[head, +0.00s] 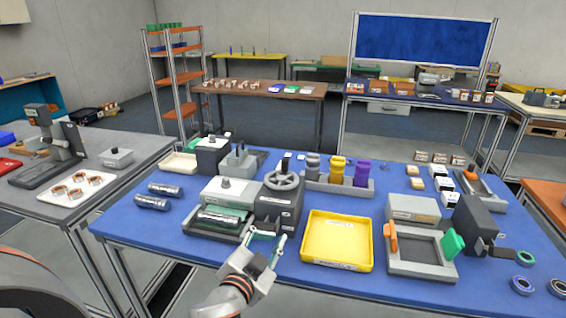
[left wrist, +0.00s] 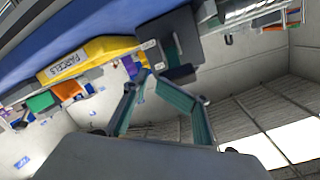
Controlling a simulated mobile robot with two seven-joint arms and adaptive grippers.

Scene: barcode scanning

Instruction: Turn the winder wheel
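The winder wheel (head: 283,181) is a grey spoked handwheel on top of a dark grey housing (head: 278,208) near the middle of the blue table. My left gripper (head: 269,236) is in front of the housing, below the wheel and apart from it. Its two fingers are spread and hold nothing. In the left wrist view the fingers (left wrist: 147,80) angle inward with a gap between the tips, and a dark box (left wrist: 182,38), seemingly the housing, lies just beyond them. I cannot make out the wheel clearly there. My right gripper is not in view.
A yellow tray (head: 314,262) sits right of my left gripper; its "PARCELS" label shows in the left wrist view (left wrist: 62,66).

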